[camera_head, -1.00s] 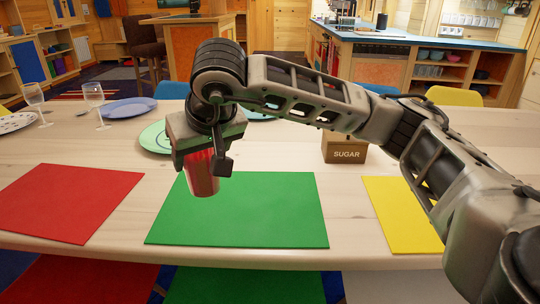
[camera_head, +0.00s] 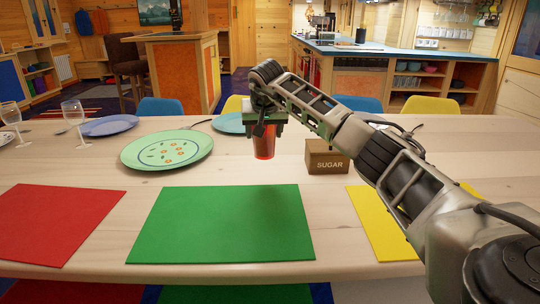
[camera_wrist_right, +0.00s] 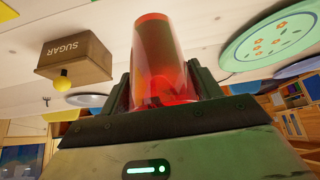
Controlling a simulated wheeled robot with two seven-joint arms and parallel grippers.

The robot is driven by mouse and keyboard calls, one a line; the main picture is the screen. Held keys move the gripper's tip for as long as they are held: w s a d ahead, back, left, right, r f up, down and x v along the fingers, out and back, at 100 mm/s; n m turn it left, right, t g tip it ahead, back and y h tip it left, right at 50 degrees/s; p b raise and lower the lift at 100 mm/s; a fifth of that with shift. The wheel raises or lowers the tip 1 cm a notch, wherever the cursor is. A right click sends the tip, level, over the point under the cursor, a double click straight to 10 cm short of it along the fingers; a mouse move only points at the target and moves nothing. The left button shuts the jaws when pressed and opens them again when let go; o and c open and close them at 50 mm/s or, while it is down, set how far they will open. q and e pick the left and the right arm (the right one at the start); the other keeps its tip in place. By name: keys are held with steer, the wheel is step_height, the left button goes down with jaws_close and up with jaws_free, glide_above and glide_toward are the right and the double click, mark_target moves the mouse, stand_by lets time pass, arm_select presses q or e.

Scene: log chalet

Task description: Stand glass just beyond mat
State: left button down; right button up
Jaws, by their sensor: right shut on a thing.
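A red see-through glass (camera_head: 264,148) is upright in my right gripper (camera_head: 264,124), which is shut around its upper part. In the head view it shows above the far edge of the green mat (camera_head: 222,225), towards that edge's right half. I cannot tell whether its base touches the table. The right wrist view shows the glass (camera_wrist_right: 160,55) between the fingers of the gripper (camera_wrist_right: 165,95). A red mat (camera_head: 55,222) lies to the left and a yellow mat (camera_head: 385,225) to the right, partly behind my right arm. My left gripper is out of view.
A brown sugar box (camera_head: 326,158) stands right of the glass. A green flowered plate (camera_head: 167,150) lies to its left, a blue plate (camera_head: 229,123) behind. Wine glasses (camera_head: 74,118) stand far left. Bare wood (camera_head: 235,172) lies between plate and sugar box.

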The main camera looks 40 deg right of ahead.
steer(key=shift+s+d+b+x, duration=0.2)
steer(key=shift+d+x, duration=0.05)
steer(key=shift+x, duration=1.6)
steer(key=shift+s+d+b+x, duration=0.15)
steer(key=shift+s+d+x, duration=0.1)
steer(key=shift+x, duration=1.6)
steer(key=shift+s+d+b+x, duration=0.15)
steer(key=shift+d+b+x, duration=0.1)
steer(key=shift+x, duration=1.6)
steer(key=shift+f, duration=0.2)
steer(key=o, duration=1.4)
steer(key=shift+c, duration=0.2)
steer(key=shift+s+r, duration=0.2)
steer(key=shift+r, duration=0.3)
steer(key=p+v, duration=0.1)
steer(key=v, duration=1)
steer(key=shift+a+r+p, duration=0.1)
steer(key=shift+p, duration=0.3)
